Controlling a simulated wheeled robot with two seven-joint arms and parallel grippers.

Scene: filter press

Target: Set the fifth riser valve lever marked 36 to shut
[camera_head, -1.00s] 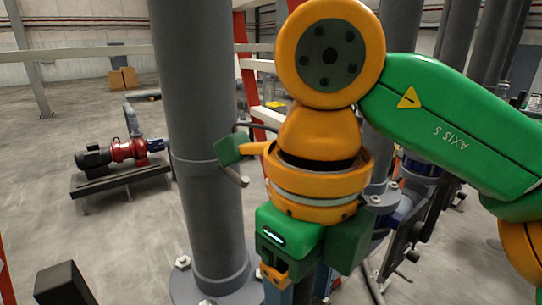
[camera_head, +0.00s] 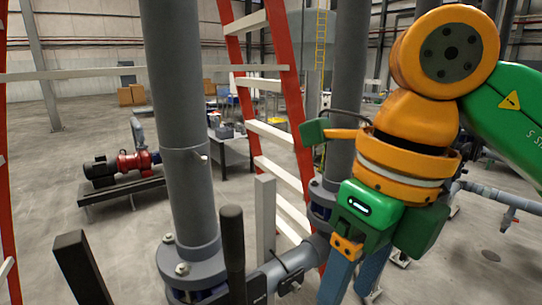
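My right gripper (camera_head: 356,282) hangs down from the right in front of the second pipe. Its two blue fingers run toward the bottom edge, and I cannot tell how far apart their tips are or whether anything is between them. A dark upright handle (camera_head: 232,245) stands right of the front pipe's flange, apart from the gripper on its left. It looks like a valve lever, but no number 36 is readable. A dark slanted bar (camera_head: 82,268) stands at the lower left, and I cannot tell whether it is another lever. My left gripper is not in view.
A thick grey riser pipe (camera_head: 180,120) with a bolted flange stands in front, and a second pipe (camera_head: 345,90) behind. A red ladder-like frame (camera_head: 240,80) with white rungs stands between them. A grey horizontal pipe (camera_head: 290,262) crosses low. A red pump (camera_head: 128,163) sits farther left on open floor.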

